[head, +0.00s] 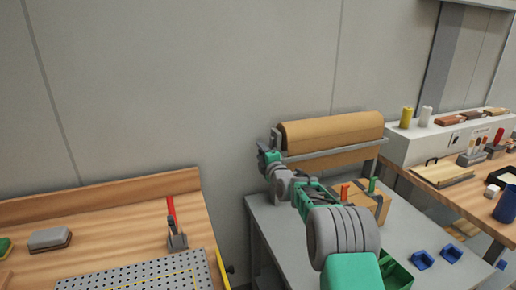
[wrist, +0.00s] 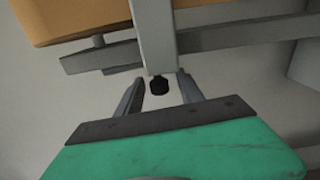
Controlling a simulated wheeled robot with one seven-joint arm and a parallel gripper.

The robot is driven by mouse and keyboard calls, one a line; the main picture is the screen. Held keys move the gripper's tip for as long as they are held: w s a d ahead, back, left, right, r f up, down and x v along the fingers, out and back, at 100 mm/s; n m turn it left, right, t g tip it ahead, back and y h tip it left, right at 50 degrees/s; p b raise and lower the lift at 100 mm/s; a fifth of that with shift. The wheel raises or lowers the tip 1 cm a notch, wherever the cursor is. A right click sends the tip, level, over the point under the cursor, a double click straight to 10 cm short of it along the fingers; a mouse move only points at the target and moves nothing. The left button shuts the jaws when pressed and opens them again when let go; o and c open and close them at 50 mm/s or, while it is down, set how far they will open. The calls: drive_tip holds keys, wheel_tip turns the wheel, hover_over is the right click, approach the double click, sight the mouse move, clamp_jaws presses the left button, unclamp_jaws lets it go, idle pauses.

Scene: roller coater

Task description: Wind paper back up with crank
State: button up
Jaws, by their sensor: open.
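A brown paper roll (head: 332,130) lies on a grey stand, with a sheet of paper (head: 345,158) hanging below the grey crossbar (head: 340,147). My arm reaches to the stand's left end, and my gripper is there. In the wrist view my gripper (wrist: 160,92) is open, its two fingers apart. A small black knob (wrist: 159,85) shows between the fingertips, at the end of a grey upright bar (wrist: 155,38); it looks like the crank's handle. I cannot tell whether the fingers touch it. The roll's edge (wrist: 70,15) shows at the top left.
A wooden bench (head: 120,220) is at left, another (head: 450,195) at right. A wall is close behind.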

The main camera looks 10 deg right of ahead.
drive_tip(key=w, duration=0.3)
drive_tip(key=shift+a, duration=0.35)
drive_tip(key=shift+s, duration=0.1)
clamp_jaws()
drive_tip(key=shift+r, duration=0.1)
